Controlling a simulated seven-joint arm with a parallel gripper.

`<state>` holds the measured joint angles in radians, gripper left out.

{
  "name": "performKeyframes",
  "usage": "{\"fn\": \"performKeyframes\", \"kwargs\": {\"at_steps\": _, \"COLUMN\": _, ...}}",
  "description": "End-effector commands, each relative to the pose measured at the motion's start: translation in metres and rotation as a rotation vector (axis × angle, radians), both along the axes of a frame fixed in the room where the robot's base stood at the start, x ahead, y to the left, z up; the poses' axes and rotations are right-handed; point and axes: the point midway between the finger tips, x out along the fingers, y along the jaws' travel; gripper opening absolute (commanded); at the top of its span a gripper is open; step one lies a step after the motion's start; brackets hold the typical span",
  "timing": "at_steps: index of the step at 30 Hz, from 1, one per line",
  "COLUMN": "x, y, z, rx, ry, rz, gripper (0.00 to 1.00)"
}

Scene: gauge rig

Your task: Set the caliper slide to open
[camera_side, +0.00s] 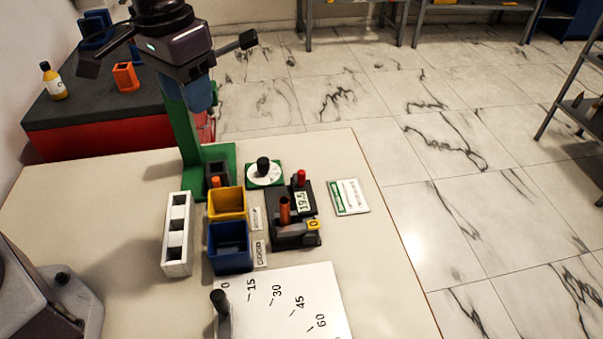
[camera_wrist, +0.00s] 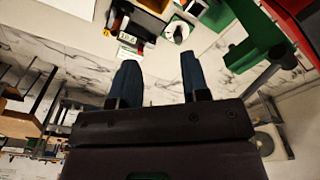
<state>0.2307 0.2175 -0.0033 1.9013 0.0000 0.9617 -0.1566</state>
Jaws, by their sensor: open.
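The caliper (camera_side: 283,245) is a black unit on the table with a grey slide (camera_side: 293,229) bearing a yellow tag marked 0. A copper-coloured cylinder (camera_side: 284,211) stands beside the slide, a small display (camera_side: 302,201) reads about 19.5, and a red knob (camera_side: 301,178) is at the back. I cannot tell the slide's exact position. The caliper (camera_wrist: 145,26) also shows in the wrist view, beyond the fingertips. My gripper (camera_wrist: 158,60) is open and empty. In the side view my gripper (camera_side: 200,98) is high at the back left, in front of the green post, well away from the caliper.
A green post stand (camera_side: 182,125) rises behind a yellow bin (camera_side: 227,203) and a blue bin (camera_side: 229,262). An angle board (camera_side: 290,300) with a black lever lies in front.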

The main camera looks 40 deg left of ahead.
Motion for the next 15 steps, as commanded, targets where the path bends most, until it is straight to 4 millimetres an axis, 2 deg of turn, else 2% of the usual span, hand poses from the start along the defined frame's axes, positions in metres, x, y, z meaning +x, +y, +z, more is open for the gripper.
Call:
{"fn": "performKeyframes", "kwargs": {"at_steps": 1, "x": 0.016, "y": -0.012, "z": -0.015, "rx": 0.005, "ry": 0.028, "rz": 0.009, "gripper": 0.42}}
{"fn": "performKeyframes", "kwargs": {"at_steps": 3, "x": 0.036, "y": -0.026, "z": -0.034, "rx": 0.012, "ry": 0.057, "rz": 0.031, "gripper": 0.42}}
{"fn": "performKeyframes", "kwargs": {"at_steps": 10, "x": 0.093, "y": -0.073, "z": -0.098, "rx": 0.029, "ry": 0.112, "rz": 0.15, "gripper": 0.42}}
{"fn": "performKeyframes", "kwargs": {"at_steps": 13, "x": 0.113, "y": -0.087, "z": -0.11, "rx": 0.024, "ry": 0.103, "rz": 0.223, "gripper": 0.42}}
{"fn": "performKeyframes", "kwargs": {"at_steps": 15, "x": 0.125, "y": -0.091, "z": -0.106, "rx": 0.012, "ry": 0.081, "rz": 0.276, "gripper": 0.42}}
